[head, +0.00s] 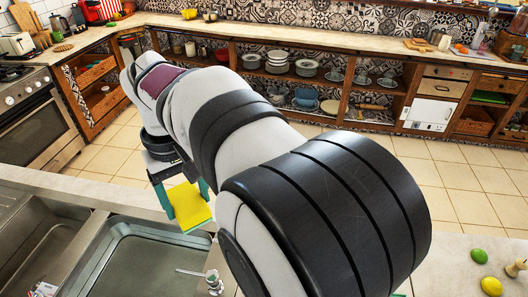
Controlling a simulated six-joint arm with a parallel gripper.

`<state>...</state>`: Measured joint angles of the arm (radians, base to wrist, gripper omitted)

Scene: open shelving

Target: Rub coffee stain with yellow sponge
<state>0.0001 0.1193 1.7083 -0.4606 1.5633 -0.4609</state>
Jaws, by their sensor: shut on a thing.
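The yellow sponge (188,208) is in the lower left of the head view, just beyond the sink. My gripper (182,203) is shut on the sponge, with a teal finger on each side of it. The sponge is over or on the pale counter near its far edge; I cannot tell whether it touches the surface. I see no coffee stain; my arm hides a large part of the counter to the right of the sponge.
A metal sink (130,262) with a tap (213,281) lies in front of the sponge. A lime (479,256) and a lemon (491,286) lie at the lower right. Open shelves with dishes stand across the tiled floor (455,195).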

